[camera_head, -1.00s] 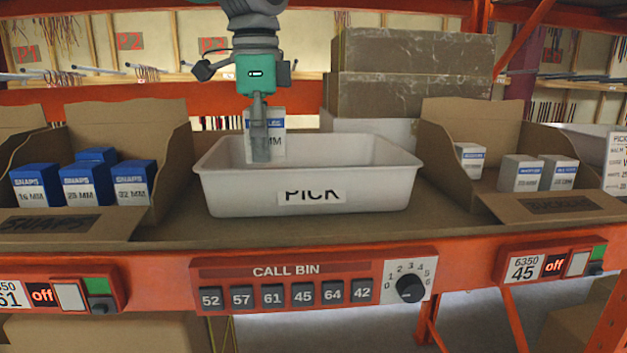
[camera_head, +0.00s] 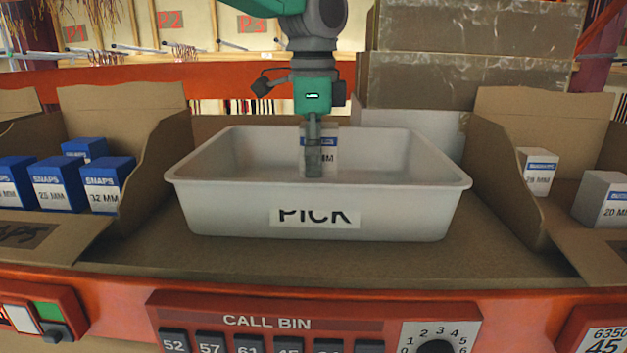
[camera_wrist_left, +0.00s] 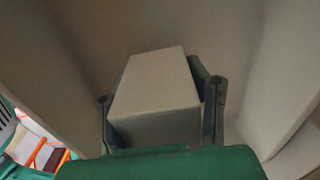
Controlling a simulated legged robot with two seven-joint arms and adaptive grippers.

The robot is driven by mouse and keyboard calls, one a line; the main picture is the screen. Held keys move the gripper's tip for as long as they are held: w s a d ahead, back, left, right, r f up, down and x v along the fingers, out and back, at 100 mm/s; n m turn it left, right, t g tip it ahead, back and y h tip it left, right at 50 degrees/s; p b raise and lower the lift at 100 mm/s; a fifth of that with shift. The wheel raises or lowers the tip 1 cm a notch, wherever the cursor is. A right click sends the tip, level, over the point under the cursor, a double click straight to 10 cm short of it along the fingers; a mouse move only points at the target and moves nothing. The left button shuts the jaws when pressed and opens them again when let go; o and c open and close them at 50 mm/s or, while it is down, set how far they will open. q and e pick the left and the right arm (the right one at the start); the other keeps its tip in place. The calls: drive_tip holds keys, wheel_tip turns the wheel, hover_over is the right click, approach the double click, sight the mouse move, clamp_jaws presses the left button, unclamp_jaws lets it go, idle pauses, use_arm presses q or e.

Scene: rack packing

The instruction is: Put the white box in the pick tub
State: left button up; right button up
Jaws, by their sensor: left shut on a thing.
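The white box (camera_head: 328,150) is upright, with a blue band and black print on its face. My left gripper (camera_head: 313,165) is shut on it, and a finger covers part of its front. The box is inside the white pick tub (camera_head: 420,215), near the middle. I cannot tell whether its bottom touches the tub floor, because the front wall hides it. In the left wrist view the box (camera_wrist_left: 155,85) sits between both fingers, with the tub walls (camera_wrist_left: 285,60) around. My right gripper is not in view.
A cardboard bin of blue boxes (camera_head: 55,185) stands left of the tub. Another bin with white boxes (camera_head: 605,200) stands to the right. Large brown boxes (camera_head: 470,60) are stacked behind. The red shelf rail (camera_head: 110,295) with the call panel runs along the front.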

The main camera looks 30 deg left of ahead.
use_arm(q)
drive_tip(key=f, duration=0.2)
drive_tip(key=w+d+f, duration=0.1)
drive_tip(key=shift+f, duration=0.35)
drive_tip(key=shift+a+f, duration=0.2)
drive_tip(key=shift+f, duration=0.05)
drive_tip(key=shift+s+a, duration=0.3)
drive_tip(key=shift+a, duration=0.5)
drive_tip(key=o, duration=1.3)
drive_tip(key=shift+w+a+f, duration=0.1)
drive_tip(key=shift+f, duration=0.1)
drive_tip(key=shift+w+d+r, duration=0.1)
drive_tip(key=shift+d+r, duration=0.1)
drive_tip(key=shift+d, duration=0.5)
drive_tip(key=shift+d+r, duration=0.15)
drive_tip(key=shift+r, duration=0.1)
drive_tip(key=r, duration=0.3)
drive_tip(key=a+r, duration=0.1)
drive_tip(key=r, duration=0.7)
drive_tip(key=shift+a, duration=0.2)
drive_tip(key=shift+d+r, duration=0.25)
drive_tip(key=shift+d, duration=0.35)
